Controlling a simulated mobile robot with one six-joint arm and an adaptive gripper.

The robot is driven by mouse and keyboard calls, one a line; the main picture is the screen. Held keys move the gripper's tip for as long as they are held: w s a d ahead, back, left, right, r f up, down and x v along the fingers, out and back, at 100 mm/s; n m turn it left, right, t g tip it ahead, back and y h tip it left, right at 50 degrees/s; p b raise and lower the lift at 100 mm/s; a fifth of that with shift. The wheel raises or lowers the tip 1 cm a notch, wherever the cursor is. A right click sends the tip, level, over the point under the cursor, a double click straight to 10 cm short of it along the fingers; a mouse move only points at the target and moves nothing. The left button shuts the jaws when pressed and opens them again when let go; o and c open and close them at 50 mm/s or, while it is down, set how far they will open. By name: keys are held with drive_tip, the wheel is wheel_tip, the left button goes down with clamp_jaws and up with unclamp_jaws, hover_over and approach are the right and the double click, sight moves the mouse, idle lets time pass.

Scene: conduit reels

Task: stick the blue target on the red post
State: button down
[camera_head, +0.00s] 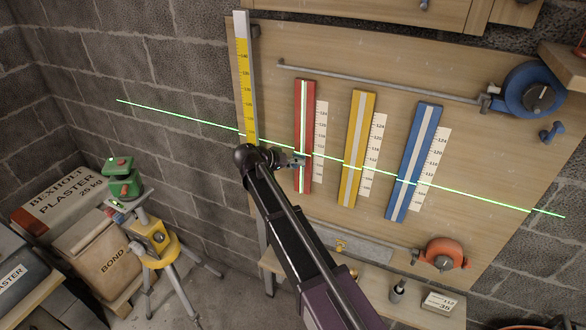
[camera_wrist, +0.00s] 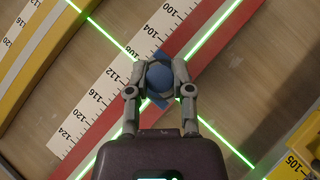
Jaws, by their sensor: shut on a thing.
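The red post (camera_head: 304,92) is a red strip with a pale stripe down its middle, leaning slightly on the wooden board. In the wrist view the red post (camera_wrist: 205,40) runs diagonally behind my gripper (camera_wrist: 160,72). My gripper is shut on the blue target (camera_wrist: 159,77), a small rounded blue piece with flat blue parts showing at its ends. The target overlaps the red post in that view; whether it touches cannot be told. In the head view my gripper (camera_head: 297,161) is at the post's lower half, near the green laser line; the target is mostly hidden there.
A yellow post (camera_head: 357,140) and a blue post (camera_head: 413,165) stand to the right, each beside a white scale. A tall yellow staff (camera_head: 247,95) stands left. A green laser level (camera_head: 122,185) sits on a tripod. A shelf (camera_head: 375,292) is below the board.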

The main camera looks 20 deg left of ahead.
drive_tip(key=shift+w, duration=0.8)
drive_tip(key=shift+w+d, duration=0.1)
drive_tip(key=shift+w, duration=0.5)
idle(2.7)
drive_tip(key=shift+c, duration=2.2)
unclamp_jaws()
drive_tip(key=o, duration=0.4)
drive_tip(key=shift+o, duration=0.2)
drive_tip(key=shift+s, duration=0.1)
drive_tip(key=s, duration=0.9)
drive_tip(key=shift+a, duration=0.35)
drive_tip(key=shift+w, duration=0.1)
